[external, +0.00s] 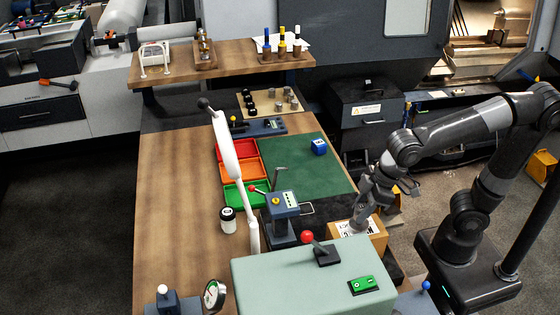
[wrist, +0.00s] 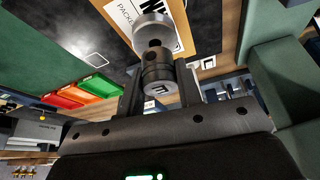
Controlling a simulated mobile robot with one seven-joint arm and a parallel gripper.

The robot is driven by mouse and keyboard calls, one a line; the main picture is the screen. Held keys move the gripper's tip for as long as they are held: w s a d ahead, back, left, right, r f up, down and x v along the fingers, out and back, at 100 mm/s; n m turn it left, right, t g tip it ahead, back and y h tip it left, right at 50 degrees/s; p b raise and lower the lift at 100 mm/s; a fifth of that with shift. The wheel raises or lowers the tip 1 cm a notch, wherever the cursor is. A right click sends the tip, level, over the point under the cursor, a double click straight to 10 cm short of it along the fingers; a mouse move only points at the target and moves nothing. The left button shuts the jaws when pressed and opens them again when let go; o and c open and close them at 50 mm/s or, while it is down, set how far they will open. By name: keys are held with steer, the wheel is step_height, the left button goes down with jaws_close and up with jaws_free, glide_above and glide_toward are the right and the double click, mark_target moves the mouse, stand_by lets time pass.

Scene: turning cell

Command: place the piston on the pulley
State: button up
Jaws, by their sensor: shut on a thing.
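In the wrist view my gripper (wrist: 160,88) is shut on a dark grey cylindrical part with round holes in its side, which looks like the piston (wrist: 157,68). A pale metal disc (wrist: 154,30), perhaps the pulley, shows just beyond the piston's far end. I cannot tell whether the two touch. In the external view my gripper (external: 359,208) points down over the cardboard box (external: 372,241) at the right side of the bench. The piston and disc are too small to tell apart there.
A green mat (external: 310,170) with a blue cube (external: 319,147) lies left of the gripper. Red, orange and green trays (external: 233,173) stand beyond. A blue press (external: 282,215) and a pale green machine housing (external: 300,280) are close to the box.

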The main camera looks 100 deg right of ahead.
steer(key=shift+f, duration=0.95)
steer(key=shift+f, duration=0.1)
steer(key=o, duration=1)
steer(key=shift+r, duration=0.4)
steer(key=d+v, duration=0.1)
steer(key=v, duration=1)
steer(key=shift+n+t+y, duration=0.4)
steer(key=shift+n+t, duration=0.1)
steer(key=shift+n, duration=0.4)
steer(key=s+f, duration=0.3)
steer(key=s, duration=0.1)
steer(key=s+d+f, duration=0.1)
steer(key=s+f, duration=0.7)
steer(key=shift+s+d+f, duration=0.1)
steer(key=shift+s+d, duration=0.2)
steer(key=shift+s, duration=0.1)
